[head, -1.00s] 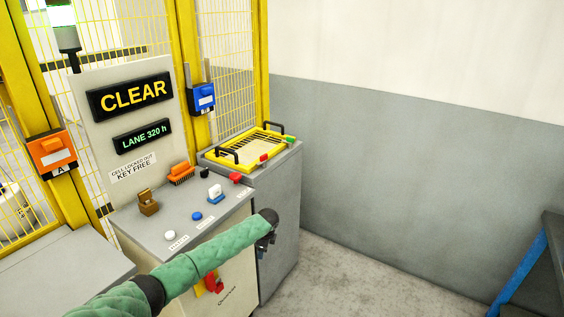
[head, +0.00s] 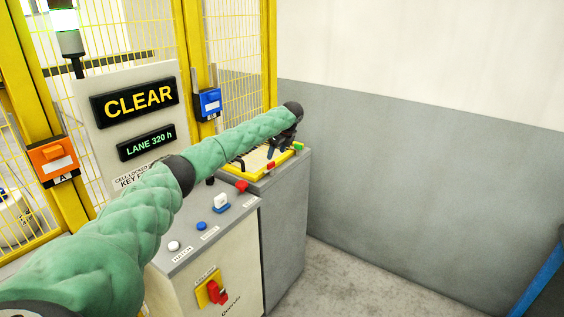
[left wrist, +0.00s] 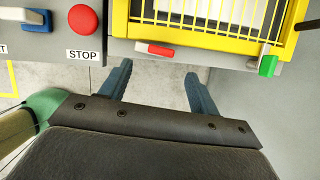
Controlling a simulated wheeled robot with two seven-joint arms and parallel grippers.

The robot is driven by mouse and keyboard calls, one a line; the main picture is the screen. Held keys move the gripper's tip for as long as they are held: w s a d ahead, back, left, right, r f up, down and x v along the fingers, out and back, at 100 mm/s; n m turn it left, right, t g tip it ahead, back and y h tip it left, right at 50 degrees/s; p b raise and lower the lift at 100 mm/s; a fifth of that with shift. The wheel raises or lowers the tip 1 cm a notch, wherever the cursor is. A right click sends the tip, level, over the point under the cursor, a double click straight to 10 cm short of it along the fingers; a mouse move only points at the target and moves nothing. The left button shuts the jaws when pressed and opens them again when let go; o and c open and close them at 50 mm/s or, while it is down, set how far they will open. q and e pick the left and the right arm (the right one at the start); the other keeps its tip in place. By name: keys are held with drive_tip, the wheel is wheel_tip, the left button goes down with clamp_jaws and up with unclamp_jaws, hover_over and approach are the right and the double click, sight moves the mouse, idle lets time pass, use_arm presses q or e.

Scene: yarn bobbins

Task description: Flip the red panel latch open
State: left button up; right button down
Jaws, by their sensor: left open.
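The red latch (head: 271,165) is a small bar on the near edge of the yellow-framed panel (head: 285,158), atop the rear grey cabinet. In the left wrist view the red latch (left wrist: 155,49) lies flat along the near edge of the yellow panel (left wrist: 195,37). A green latch (left wrist: 268,65) is to its right and juts toward the camera. My left gripper (left wrist: 157,74) is open and empty, with its two fingers on either side of the red latch's line and apart from it. In the head view my left gripper (head: 282,142) is over the panel and partly hides it.
A red STOP button (left wrist: 84,19) and a blue-and-white switch (left wrist: 28,18) sit left of the fingers. The front console (head: 235,235) also carries buttons and a red rotary switch (head: 217,292). A grey wall (head: 420,190) stands to the right, with clear floor before it.

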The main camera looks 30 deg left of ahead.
sight(272, 163)
use_arm(q)
drive_tip(key=p+x, duration=0.3)
drive_tip(key=x, duration=0.2)
drive_tip(key=shift+w+a+f, duration=0.15)
drive_tip(key=shift+a+f, duration=0.15)
drive_tip(key=shift+a, duration=0.05)
drive_tip(key=shift+a+f, duration=0.25)
drive_tip(key=shift+f, duration=0.45)
use_arm(e)
drive_tip(key=s+d+f, duration=0.3)
drive_tip(key=f, duration=0.1)
drive_tip(key=shift+s, duration=0.25)
drive_tip(key=shift+d, duration=0.1)
use_arm(q)
drive_tip(key=shift+c, duration=0.4)
